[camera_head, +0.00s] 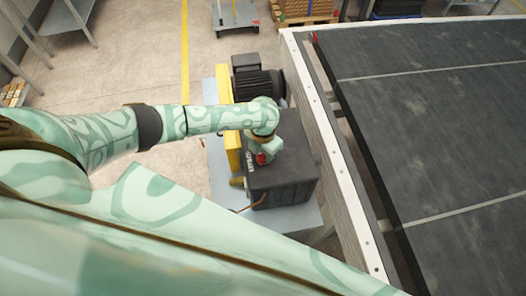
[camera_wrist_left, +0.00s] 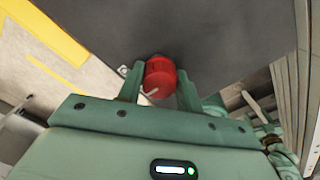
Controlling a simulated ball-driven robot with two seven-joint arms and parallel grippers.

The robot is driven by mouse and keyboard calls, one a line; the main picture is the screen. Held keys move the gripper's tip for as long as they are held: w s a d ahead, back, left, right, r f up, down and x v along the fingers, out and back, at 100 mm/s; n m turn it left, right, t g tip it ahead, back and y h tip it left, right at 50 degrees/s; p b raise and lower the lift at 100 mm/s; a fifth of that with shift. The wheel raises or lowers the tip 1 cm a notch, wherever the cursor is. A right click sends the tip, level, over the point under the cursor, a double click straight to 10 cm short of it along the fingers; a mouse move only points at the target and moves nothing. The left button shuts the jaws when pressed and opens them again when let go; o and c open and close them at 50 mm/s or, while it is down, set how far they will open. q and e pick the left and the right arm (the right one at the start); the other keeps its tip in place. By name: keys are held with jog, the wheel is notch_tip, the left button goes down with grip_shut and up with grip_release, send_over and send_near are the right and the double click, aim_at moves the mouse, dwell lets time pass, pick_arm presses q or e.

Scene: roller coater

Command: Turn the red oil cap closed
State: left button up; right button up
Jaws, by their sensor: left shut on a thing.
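The red oil cap (camera_head: 262,158) shows as a small red spot on the dark gearbox (camera_head: 285,185) in the head view. In the left wrist view the red cap (camera_wrist_left: 160,77) sits against the dark gearbox face (camera_wrist_left: 215,35). My left gripper (camera_wrist_left: 158,88) has one finger on each side of the cap and is shut on it. In the head view my left gripper (camera_head: 262,152) is at the cap, partly hidden by my wrist. The far side of the cap is hidden. My right gripper is not in view.
A black motor (camera_head: 258,84) and a yellow guard (camera_head: 228,130) stand beside the gearbox on a grey base. A conveyor with a dark belt (camera_head: 430,120) and white side rail (camera_head: 325,130) runs along the right. Open floor (camera_head: 135,65) lies at the left.

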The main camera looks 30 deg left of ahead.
pick_arm(q)
jog(key=o, duration=1)
notch_tip(320, 180, up, 16)
jog(key=p, duration=0.3)
jog(key=shift+r, duration=0.2)
jog(key=shift+s, duration=0.1)
